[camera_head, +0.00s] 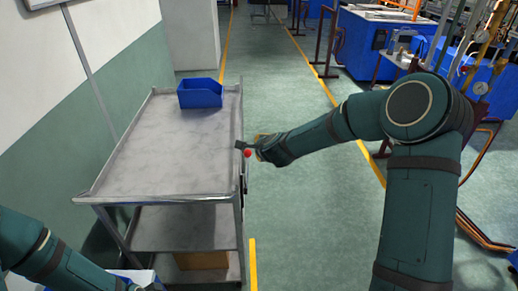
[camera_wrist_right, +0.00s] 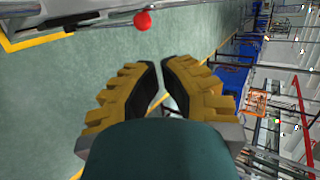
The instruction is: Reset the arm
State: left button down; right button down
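My right arm reaches from the right side of the head view toward the cart's right edge. Its gripper (camera_head: 247,147) is beside that edge, close to a small red ball-shaped part (camera_head: 247,154). In the right wrist view the yellow and black fingers (camera_wrist_right: 162,63) nearly meet at the tips, with nothing seen between them. The red part (camera_wrist_right: 143,20) lies beyond the fingertips, apart from them. My left arm (camera_head: 45,255) enters low at the left. Its end is at the bottom edge, mostly cut off.
A metal cart (camera_head: 150,165) with lower shelves stands at the left-centre, its top mostly bare. A blue bin (camera_head: 200,93) sits at its far end. Blue machinery (camera_head: 375,45) and pipes stand at the back right. Green floor (camera_head: 310,215) is clear between the cart and my right arm.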

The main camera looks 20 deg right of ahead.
jog(key=shift+s+r, duration=0.1)
dwell(0.3)
